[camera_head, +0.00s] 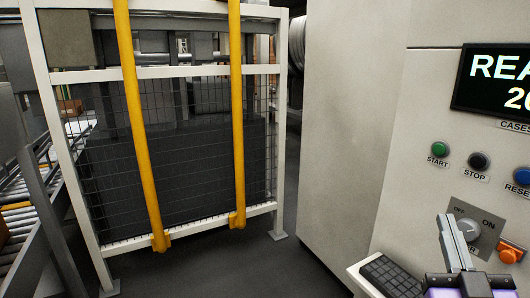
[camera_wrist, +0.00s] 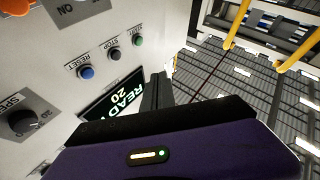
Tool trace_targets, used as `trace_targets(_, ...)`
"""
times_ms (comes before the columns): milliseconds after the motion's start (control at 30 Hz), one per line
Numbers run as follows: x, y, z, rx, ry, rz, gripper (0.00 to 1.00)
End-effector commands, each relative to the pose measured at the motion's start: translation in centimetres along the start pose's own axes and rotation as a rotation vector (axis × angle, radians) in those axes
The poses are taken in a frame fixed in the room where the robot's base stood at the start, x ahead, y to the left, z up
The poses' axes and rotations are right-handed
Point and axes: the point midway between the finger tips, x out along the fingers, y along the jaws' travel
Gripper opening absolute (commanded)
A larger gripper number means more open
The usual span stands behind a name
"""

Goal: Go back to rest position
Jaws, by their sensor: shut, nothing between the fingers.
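My gripper (camera_head: 455,243) is at the lower right of the head view, in front of the control panel (camera_head: 425,110). Its fingers are together and hold nothing. In the wrist view my gripper (camera_wrist: 157,90) points past the panel's display, and its dark fingers stand close together. The display (camera_head: 500,82) reads "REA…" and "20" in the head view, cut off by the frame edge. My gripper appears apart from the buttons and the knob.
The panel carries a green START button (camera_head: 440,149), a black STOP button (camera_head: 478,160), a blue RESET button (camera_head: 522,176), a rotary switch (camera_head: 467,228) and an orange lamp (camera_head: 510,255). A keyboard (camera_head: 390,277) lies below. A mesh fence (camera_head: 180,150) with yellow bars stands left.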

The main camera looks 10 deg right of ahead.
Motion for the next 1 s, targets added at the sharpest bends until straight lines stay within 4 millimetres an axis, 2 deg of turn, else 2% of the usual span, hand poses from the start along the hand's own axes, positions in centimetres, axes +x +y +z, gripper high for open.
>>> trace_targets(33, -2.1, -1.0, 1.1, 0.03, -0.022, -0.018, 0.0)
trace_targets(200, -8.7, -3.4, 3.2, 0.116, -0.077, -0.069, 0.0)
trace_targets(500, -20.4, -5.9, 5.3, 0.225, -0.22, -0.162, 0.0)
trace_targets(800, -31.8, -6.4, 5.8, 0.267, -0.418, -0.275, 0.0)
trace_targets(1000, -38.5, -5.8, 6.1, 0.246, -0.574, -0.361, 0.0)
